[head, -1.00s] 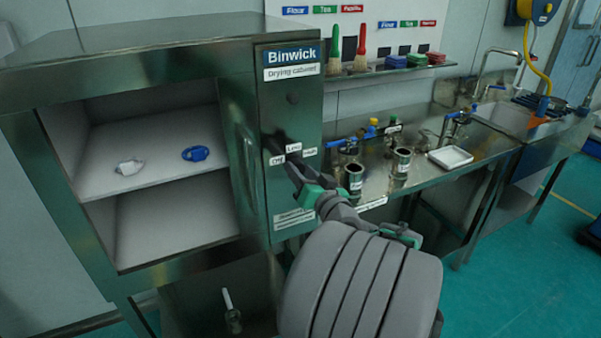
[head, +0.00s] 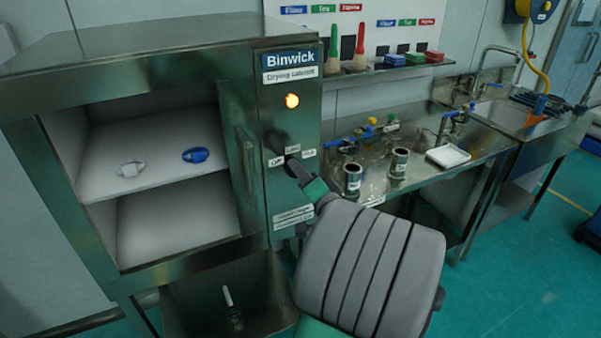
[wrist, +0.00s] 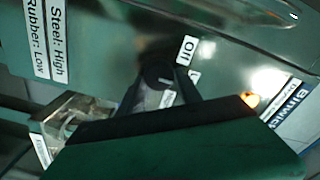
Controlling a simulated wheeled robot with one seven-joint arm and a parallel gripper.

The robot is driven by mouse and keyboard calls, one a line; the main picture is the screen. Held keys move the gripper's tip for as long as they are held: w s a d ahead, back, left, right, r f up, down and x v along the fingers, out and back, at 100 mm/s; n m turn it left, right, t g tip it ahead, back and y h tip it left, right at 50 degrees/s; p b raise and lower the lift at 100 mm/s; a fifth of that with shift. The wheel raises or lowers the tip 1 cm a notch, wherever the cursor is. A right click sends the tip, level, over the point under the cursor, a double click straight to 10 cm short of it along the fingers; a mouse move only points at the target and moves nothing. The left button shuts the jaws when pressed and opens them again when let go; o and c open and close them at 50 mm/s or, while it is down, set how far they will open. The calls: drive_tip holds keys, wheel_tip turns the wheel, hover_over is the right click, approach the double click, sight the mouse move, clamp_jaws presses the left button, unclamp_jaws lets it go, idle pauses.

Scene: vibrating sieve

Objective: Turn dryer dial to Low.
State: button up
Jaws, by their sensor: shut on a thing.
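The drying cabinet (head: 258,215) stands at the left, with a control panel on its right front. The dark dial (head: 278,141) is on this panel, among the labels Off, Low and High. My gripper (head: 288,163) is at the dial and shut on it; the fingers partly hide it. In the wrist view the dark dial (wrist: 158,75) sits between my fingers, beside the Off label (wrist: 186,50). The lit lamp (wrist: 251,100) also shows there. I cannot read exactly where the dial points.
The cabinet's shelf (head: 150,195) holds a blue item (head: 196,155) and a white item (head: 131,169). A sign (wrist: 50,45) reads Steel: High, Rubber: Low. A steel bench (head: 420,180) with metal cups and a white tray (head: 448,156) stands to the right.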

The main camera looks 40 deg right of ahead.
idle(0.3)
drive_tip(key=o, duration=1.3)
drive_tip(key=shift+o, duration=0.2)
drive_tip(key=shift+s, duration=0.1)
drive_tip(key=b+v, duration=0.1)
drive_tip(key=v, duration=0.6)
drive_tip(key=shift+s, duration=0.3)
drive_tip(key=shift+a, duration=0.15)
